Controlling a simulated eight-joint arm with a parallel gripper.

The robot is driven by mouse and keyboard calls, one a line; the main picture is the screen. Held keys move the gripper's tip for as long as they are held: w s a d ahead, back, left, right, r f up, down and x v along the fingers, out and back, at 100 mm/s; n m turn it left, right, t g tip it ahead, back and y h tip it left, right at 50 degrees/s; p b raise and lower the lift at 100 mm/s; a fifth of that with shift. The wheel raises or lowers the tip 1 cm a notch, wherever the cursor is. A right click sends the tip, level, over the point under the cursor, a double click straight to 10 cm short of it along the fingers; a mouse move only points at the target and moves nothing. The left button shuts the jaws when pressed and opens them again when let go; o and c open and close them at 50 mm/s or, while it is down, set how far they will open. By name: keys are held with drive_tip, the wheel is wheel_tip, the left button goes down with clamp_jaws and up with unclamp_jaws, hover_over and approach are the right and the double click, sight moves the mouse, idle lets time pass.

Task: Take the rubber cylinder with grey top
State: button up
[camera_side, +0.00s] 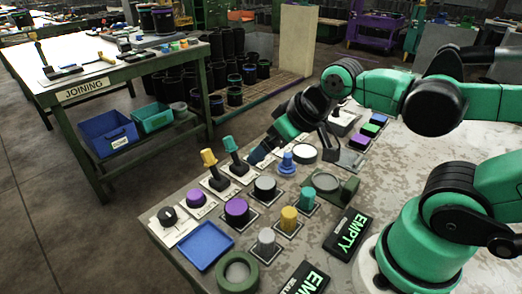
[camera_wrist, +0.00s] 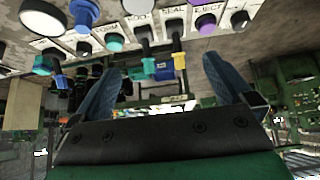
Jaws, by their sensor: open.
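A black cylinder with a grey top (camera_side: 265,186) stands upright on a small square plate in the middle of the bench in the side view. A similar one with a paler top (camera_side: 305,152) stands behind it, and a cylinder with a purple top (camera_side: 236,210) stands in front. In the wrist view a dark cylinder with a pale grey top (camera_wrist: 137,7) is cut by the upper edge; I cannot tell which one it is. My gripper (camera_side: 285,152) is tilted above the far part of the bench, apart from the grey-topped cylinder. Its blue fingers (camera_wrist: 163,70) are spread and empty.
Yellow and teal levers (camera_side: 222,165) stand left of the grey-topped cylinder. Blue, teal, yellow and grey pegs (camera_side: 289,219) stand close around it. A blue tray (camera_side: 205,246), a green ring (camera_side: 236,272) and EMPTY signs (camera_side: 347,234) lie nearer the front.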

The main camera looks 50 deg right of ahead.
drive_tip(key=g, duration=0.1)
drive_tip(key=n+g, duration=0.4)
drive_tip(key=g, duration=0.2)
hover_over(265, 182)
wheel_tip(265, 182, down, 7)
drive_tip(key=shift+s+r, duration=0.1)
drive_tip(key=shift+f, duration=3.2)
drive_tip(key=c, duration=1.4)
drive_tip(key=shift+r, duration=0.1)
